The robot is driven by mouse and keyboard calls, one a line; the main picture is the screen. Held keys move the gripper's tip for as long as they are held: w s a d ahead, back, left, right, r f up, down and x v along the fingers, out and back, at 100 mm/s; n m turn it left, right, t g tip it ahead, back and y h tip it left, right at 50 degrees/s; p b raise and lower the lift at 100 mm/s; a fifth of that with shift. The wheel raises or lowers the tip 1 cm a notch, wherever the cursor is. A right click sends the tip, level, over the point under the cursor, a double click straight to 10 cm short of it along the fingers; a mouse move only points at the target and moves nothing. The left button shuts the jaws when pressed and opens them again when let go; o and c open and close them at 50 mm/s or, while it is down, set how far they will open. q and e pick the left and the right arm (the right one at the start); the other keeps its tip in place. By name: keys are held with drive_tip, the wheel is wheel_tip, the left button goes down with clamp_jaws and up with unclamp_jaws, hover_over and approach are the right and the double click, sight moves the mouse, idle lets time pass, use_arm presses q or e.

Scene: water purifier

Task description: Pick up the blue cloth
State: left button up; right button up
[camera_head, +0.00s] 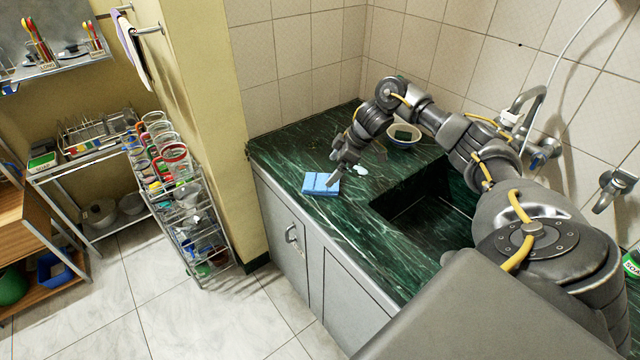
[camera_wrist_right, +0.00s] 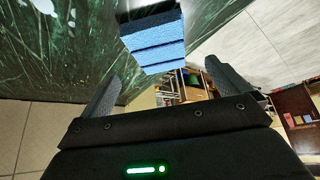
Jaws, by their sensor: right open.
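The blue cloth (camera_head: 318,185) lies folded on the dark green marble counter (camera_head: 290,150), near its front edge, left of the sink. It also shows in the right wrist view (camera_wrist_right: 153,40), with stripes across it, just beyond the fingertips. My right gripper (camera_head: 335,179) is at the cloth's right side in the head view. In the right wrist view its two fingers (camera_wrist_right: 164,72) are spread apart with nothing between them. Whether a fingertip touches the cloth is unclear. My left gripper is not in view.
A bowl (camera_head: 404,135) with a dark green item in it stands at the back of the counter. A white patch (camera_head: 361,169) lies right of the cloth. The sink (camera_head: 430,200) is to the right, under a faucet (camera_head: 530,115). A wire rack (camera_head: 190,215) stands on the floor left.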

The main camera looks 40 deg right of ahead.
sight(322, 181)
drive_tip(key=shift+w+a+f, duration=0.25)
drive_tip(key=shift+f, duration=0.25)
drive_tip(key=p+x, duration=0.1)
drive_tip(key=x, duration=0.3)
drive_tip(key=shift+f, duration=0.15)
drive_tip(key=shift+w+a+f, duration=0.1)
drive_tip(key=shift+w+f, duration=0.05)
drive_tip(key=shift+f, duration=0.35)
drive_tip(key=shift+f, duration=0.1)
drive_tip(key=c, duration=1.1)
